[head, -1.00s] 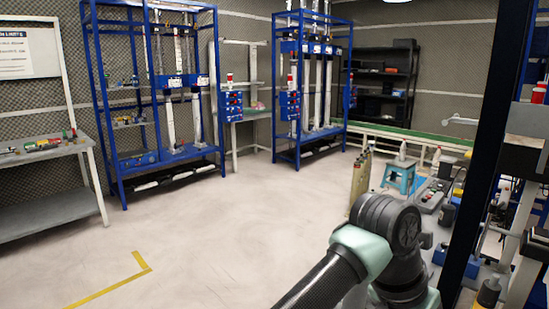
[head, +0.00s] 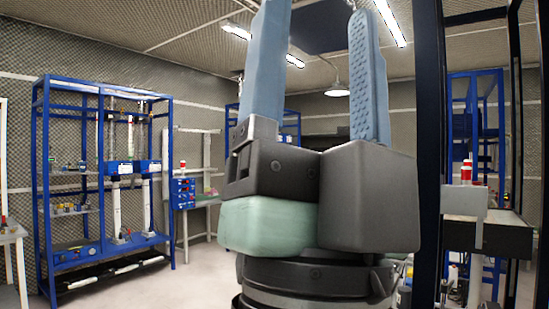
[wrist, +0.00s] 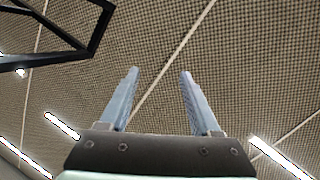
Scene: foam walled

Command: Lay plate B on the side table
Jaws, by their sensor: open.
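My gripper (head: 322,70) stands upright close in front of the head camera, its two blue-grey fingers pointing up and well apart. It is open, with nothing between the fingers. In the wrist view my gripper (wrist: 158,85) is also open and empty, with only the ceiling behind it. I see no plate in any view. I cannot pick out the side table for sure. My gripper hides much of the middle of the room in the head view.
A blue metal rack (head: 105,185) stands at the left wall. A pale shelf frame (head: 192,180) stands beside it. A dark upright post (head: 428,150) is close on the right, with a red-and-white bottle (head: 466,171) beyond it. Some pale floor shows at lower left.

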